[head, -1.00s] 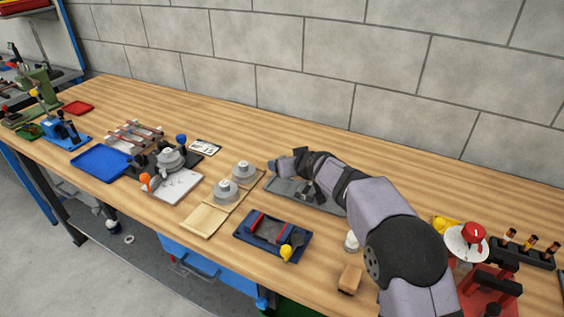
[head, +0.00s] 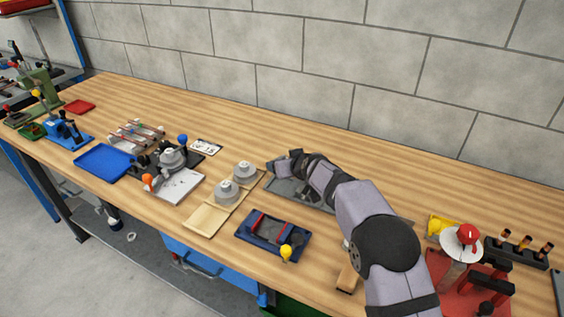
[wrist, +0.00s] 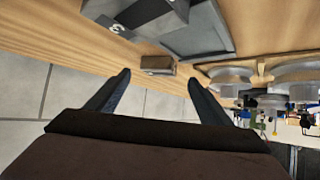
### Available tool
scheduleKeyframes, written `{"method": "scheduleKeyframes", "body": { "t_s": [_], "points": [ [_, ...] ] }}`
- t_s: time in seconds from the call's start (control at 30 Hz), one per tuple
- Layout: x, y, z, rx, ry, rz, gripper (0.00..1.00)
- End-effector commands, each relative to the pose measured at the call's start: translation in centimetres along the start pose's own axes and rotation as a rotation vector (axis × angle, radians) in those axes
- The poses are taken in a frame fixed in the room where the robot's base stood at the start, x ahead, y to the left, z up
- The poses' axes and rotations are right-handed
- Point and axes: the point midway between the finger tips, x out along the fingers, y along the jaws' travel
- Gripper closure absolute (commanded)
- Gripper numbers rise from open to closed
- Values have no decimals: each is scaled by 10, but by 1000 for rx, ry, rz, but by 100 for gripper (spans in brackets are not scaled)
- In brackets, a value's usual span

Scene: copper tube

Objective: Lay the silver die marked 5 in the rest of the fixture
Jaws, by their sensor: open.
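My gripper (head: 277,165) is open and empty at the back left end of a grey tray (head: 284,188). Its spread fingers show in the wrist view (wrist: 158,82). A grey block with a mark like a 3 (wrist: 150,14) lies in the tray in the wrist view. Two round silver dies (head: 228,191) (head: 244,171) sit on a pale wooden board left of the tray. A round silver piece (head: 172,157) sits on a black fixture (head: 201,153) with blue and orange knobs. No 5 is legible, so I cannot tell which die carries it.
A dark blue holder with red rails (head: 246,237) stands at the front edge. A blue tray (head: 100,162) is at left. A small brown block (wrist: 158,65) shows beyond my fingers. A red stand with a white disc (head: 461,243) is right of my arm. Bare table lies behind.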

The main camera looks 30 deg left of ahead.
Motion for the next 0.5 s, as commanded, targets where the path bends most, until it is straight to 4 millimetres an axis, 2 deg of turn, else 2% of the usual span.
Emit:
{"method": "scheduleKeyframes", "body": {
  "t_s": [0.5],
  "points": [
    [36,0,0,0,0,-1,26]
  ]
}}
